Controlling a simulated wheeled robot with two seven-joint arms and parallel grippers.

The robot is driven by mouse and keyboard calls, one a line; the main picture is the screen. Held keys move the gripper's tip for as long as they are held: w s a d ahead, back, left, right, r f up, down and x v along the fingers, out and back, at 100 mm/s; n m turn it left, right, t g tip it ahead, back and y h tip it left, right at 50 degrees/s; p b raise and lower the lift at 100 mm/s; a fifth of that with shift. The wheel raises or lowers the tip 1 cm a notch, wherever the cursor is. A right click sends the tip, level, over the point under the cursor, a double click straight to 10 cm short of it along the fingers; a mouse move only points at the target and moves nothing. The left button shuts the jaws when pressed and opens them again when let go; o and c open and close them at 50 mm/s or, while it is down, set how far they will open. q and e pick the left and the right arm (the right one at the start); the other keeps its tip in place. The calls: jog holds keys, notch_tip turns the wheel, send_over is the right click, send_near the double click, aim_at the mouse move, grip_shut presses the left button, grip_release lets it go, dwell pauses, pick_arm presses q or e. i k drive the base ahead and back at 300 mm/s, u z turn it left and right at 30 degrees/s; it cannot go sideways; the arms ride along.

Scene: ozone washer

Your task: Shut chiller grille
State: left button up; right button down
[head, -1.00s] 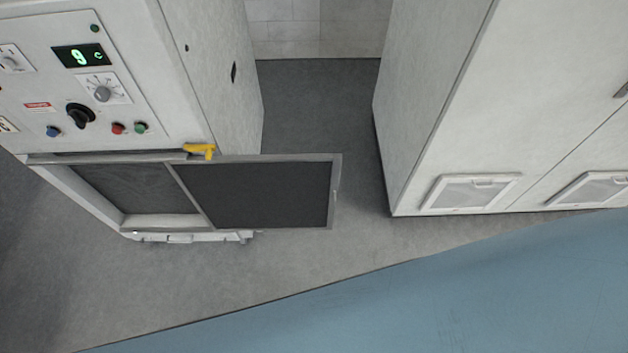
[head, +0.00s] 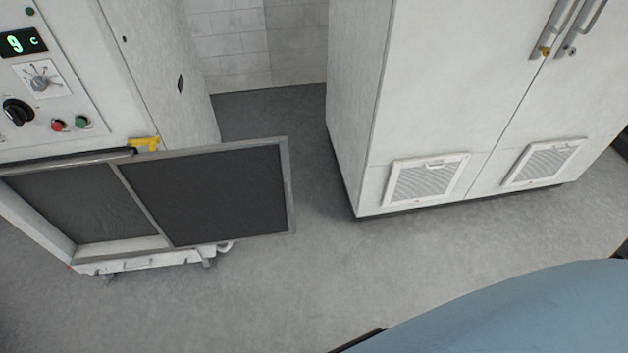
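The chiller (head: 62,125) stands at the left, a white cabinet with a green digital display (head: 22,43), knobs and buttons. Its grille (head: 205,195), a dark mesh panel in a grey metal frame, stands open and sticks out to the right of the cabinet. The dark lower opening (head: 85,205) shows beside it at the left. A yellow handle-like piece (head: 144,143) sits just above the grille's top edge. Neither of my grippers is in view.
A white two-door cabinet (head: 440,90) with vent grilles (head: 427,180) stands at the right. Grey floor (head: 260,290) is clear in front of the chiller. A blue curved surface (head: 530,310) fills the lower right.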

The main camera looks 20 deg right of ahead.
aim_at(205, 195)
jog(key=u, duration=0.1)
jog(key=k, duration=0.5)
jog(key=z, duration=0.75)
jog(key=i, duration=1.2)
jog(key=u, duration=0.7)
